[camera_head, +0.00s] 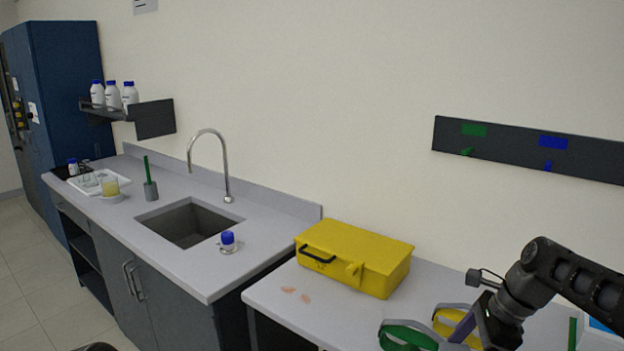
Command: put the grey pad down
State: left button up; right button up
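My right gripper (474,328) hangs over the right-hand bench at the lower right. A flat grey-purple piece (458,326) shows at its fingers; I cannot tell whether this is the grey pad or part of the gripper. No other grey pad can be made out. A green ring (408,337) and a yellow ring (446,320), both with grey parts, are beside and behind the gripper.
A yellow case (355,256) stands on the right-hand bench (272,291), with orange patches (289,290) before it. The left counter holds a sink (187,222), a blue-capped bottle (228,242) and a white tray (84,188). A dark panel (530,149) is on the wall.

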pick_arm(q)
jog(key=f+b, duration=0.4)
jog(key=b, duration=0.1)
jog(key=shift+w+d+f, duration=0.1)
jog(key=shift+w+f, duration=0.15)
pick_arm(e)
jog(key=a+f+n+g, duration=0.1)
jog(key=a+f+n, duration=0.1)
jog(key=f, duration=0.3)
jog(key=s+a+f+n+g, duration=0.1)
jog(key=a+f+n, duration=0.2)
jog(key=f+n, duration=0.2)
jog(key=s+a+f+n+g+h, duration=0.1)
jog(key=a+f+n, duration=0.2)
jog(key=f, duration=0.4)
jog(key=shift+s+a+g, duration=0.2)
jog(key=shift+s+g, duration=0.05)
jog(key=shift+g, duration=0.15)
jog(key=shift+r, duration=0.1)
jog(key=n+g+h, duration=0.1)
jog(key=n, duration=0.4)
pick_arm(q)
jog(key=shift+c, duration=0.5)
